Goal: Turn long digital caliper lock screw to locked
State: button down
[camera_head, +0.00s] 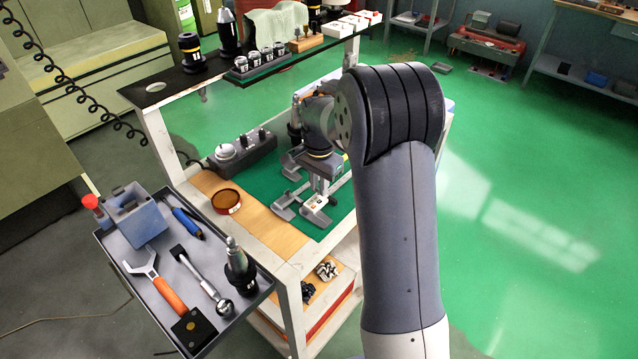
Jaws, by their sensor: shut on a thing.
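A long digital caliper (316,214) lies on the green mat (262,187) of the cart's work surface, with its grey jaws toward the front. My gripper (321,188) points down over the caliper's slider, with its fingers close together. It is shut on a small part at the top of the slider, where the lock screw sits. The screw itself is hidden by the fingers, and its turn position cannot be seen. My arm covers the right part of the mat and of the caliper.
A raised black shelf (172,86) with tool holders runs behind. A side tray (205,335) with a wrench and other tools is at front left.

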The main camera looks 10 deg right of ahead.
dwell(0.4)
jog(key=c, duration=1.3)
grip_release()
jog(key=shift+c, duration=0.2)
notch_tip(320, 180, up, 11)
jog(key=shift+f, duration=0.1)
notch_tip(320, 180, down, 11)
jog(key=shift+r, duration=0.1)
